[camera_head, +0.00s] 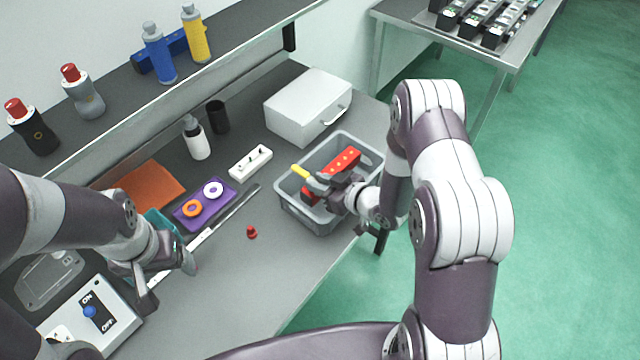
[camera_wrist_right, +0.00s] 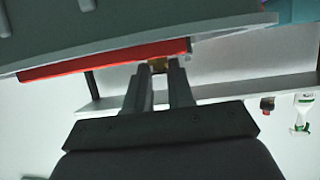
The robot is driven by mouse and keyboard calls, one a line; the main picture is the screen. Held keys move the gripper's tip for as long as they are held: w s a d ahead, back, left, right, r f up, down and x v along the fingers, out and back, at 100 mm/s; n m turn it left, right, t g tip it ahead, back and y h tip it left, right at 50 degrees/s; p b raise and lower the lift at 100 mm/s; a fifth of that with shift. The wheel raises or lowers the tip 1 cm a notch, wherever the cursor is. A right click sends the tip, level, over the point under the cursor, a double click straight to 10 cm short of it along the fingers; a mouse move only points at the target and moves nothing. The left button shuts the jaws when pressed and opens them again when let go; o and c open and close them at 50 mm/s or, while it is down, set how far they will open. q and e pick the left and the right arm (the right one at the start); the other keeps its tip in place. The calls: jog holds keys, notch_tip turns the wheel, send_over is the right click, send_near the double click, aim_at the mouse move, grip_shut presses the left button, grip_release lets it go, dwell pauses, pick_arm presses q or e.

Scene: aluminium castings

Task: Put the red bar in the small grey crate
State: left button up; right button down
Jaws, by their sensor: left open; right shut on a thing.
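The red bar (camera_head: 345,160) has small pale spots along it and lies slantwise within the outline of the small grey crate (camera_head: 287,201). My right gripper (camera_head: 322,184) is over the crate, shut on the bar, and hides its middle. In the right wrist view the red bar (camera_wrist_right: 100,62) crosses at the fingertips (camera_wrist_right: 160,72). I cannot tell whether the bar touches the crate's floor. A short yellow piece (camera_head: 300,171) shows beside the fingertips. My left gripper (camera_head: 168,275) is open over the table at the left, by the teal container (camera_head: 162,222).
A white box with a handle (camera_head: 308,105) stands behind the crate. A white block (camera_head: 250,162), a purple tray (camera_head: 190,222) with two rings and a small red piece (camera_head: 252,233) lie left of it. A control box (camera_head: 108,325) is front left. Bottles stand on the shelf.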

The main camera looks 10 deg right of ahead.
jog(key=shift+d+f, duration=0.15)
jog(key=shift+f, duration=0.8)
jog(key=shift+f, duration=0.1)
jog(key=shift+f, duration=0.2)
jog(key=shift+f+b, duration=0.35)
jog(key=shift+b, duration=0.15)
jog(key=c, duration=1)
grip_release()
jog(key=shift+r, duration=0.15)
